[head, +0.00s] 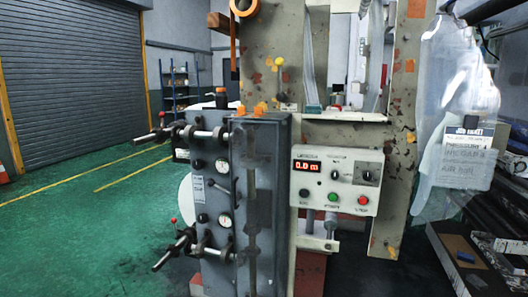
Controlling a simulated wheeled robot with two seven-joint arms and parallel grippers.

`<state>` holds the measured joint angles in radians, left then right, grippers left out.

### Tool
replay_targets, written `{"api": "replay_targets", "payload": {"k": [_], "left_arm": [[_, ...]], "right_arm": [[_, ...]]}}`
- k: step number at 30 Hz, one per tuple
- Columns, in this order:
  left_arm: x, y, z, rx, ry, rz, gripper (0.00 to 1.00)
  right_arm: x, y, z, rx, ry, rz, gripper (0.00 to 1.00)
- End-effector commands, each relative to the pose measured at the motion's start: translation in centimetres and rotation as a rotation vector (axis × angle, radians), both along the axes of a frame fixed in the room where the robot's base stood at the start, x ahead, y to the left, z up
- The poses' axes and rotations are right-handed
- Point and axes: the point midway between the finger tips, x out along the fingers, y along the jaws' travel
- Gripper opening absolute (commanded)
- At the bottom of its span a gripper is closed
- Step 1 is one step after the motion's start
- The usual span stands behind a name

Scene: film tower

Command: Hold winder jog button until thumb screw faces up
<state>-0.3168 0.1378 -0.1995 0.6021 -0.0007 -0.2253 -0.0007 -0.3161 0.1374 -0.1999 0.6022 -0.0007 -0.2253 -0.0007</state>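A pale control panel (337,178) is fixed to the machine frame right of centre. It has a red lit display (307,166) reading about 0.0 m and a dark knob (367,175) at its right. Along its lower edge are a dark button (304,193), a green button (333,197) and a red button (363,200). Their labels are too small to read, so I cannot tell which is the winder jog button. I cannot make out the thumb screw or which way it faces. Neither of my grippers shows in the head view.
A grey cabinet (262,190) with gauges stands left of the panel. Dark crank-like handles (160,135) with red-tipped levers stick out to its left. Clear film (445,120) hangs at right with a sign (466,155). The green floor (90,220) at left is open.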

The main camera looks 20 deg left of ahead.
Motion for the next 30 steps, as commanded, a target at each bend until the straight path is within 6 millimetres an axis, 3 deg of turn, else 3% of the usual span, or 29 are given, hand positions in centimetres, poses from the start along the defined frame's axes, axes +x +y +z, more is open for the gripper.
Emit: {"api": "replay_targets", "payload": {"k": [14, 17, 23, 30], "left_arm": [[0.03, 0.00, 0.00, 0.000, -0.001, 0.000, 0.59], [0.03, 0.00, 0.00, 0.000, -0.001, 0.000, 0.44], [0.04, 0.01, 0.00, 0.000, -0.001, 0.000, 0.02], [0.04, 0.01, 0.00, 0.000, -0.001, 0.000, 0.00]], "right_arm": [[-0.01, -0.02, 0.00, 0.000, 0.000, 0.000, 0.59], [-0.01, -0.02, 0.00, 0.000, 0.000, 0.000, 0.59], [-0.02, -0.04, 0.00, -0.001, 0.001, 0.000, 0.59], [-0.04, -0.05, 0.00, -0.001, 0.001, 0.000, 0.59]]}}
